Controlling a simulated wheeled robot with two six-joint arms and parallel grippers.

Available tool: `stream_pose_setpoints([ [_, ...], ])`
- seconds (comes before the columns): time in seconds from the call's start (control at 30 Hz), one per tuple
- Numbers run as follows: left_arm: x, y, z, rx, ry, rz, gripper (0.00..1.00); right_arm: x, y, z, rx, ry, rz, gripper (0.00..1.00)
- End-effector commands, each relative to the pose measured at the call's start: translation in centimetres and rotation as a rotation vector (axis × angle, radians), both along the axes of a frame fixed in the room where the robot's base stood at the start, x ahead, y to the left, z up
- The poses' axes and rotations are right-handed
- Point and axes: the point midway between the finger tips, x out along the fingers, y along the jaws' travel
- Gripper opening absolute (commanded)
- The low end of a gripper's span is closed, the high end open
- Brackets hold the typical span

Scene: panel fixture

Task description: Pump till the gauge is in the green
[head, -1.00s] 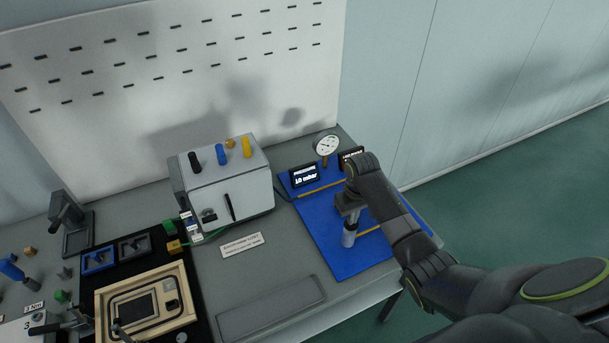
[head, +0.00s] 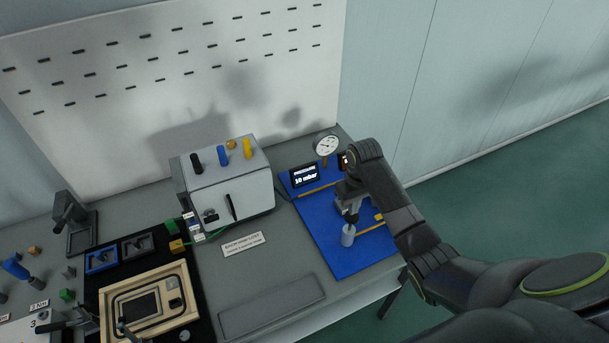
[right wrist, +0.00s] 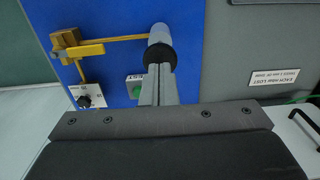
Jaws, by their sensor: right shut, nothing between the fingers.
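The round white dial gauge (head: 327,146) stands at the back of the blue panel (head: 330,262); its needle and coloured zones are too small to read. A dark display (head: 304,176) beside it shows a value in mbar, which looks like 10 or 30. The pump is a pale upright cylinder (head: 347,238) on the panel; it also shows in the right wrist view (right wrist: 160,35) with a black ring (right wrist: 158,55) at its top. My right gripper (head: 352,214) is shut and empty just above the pump top; whether it touches is unclear. My left gripper is out of view.
Brass-coloured valve (right wrist: 68,46), knob (right wrist: 90,96) and green button (right wrist: 136,90) sit near the pump. A white box (head: 230,185) with coloured posts stands left of the panel. A grey tray (head: 270,306) lies in front. Floor is free at right.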

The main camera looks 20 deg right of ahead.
Motion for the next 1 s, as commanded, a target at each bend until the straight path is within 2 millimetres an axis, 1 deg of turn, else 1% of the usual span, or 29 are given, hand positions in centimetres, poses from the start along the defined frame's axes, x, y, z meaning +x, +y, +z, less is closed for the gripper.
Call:
stream_pose_setpoints([
  [0.13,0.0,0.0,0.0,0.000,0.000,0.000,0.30,0.0,0.0,-0.1,0.000,0.000,0.000,0.00],
  [0.23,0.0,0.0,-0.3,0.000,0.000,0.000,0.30,0.0,0.0,-0.5,0.000,0.001,0.000,0.00],
  [1.0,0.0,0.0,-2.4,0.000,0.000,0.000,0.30,-0.1,0.1,-5.3,0.002,0.002,0.000,0.00],
])
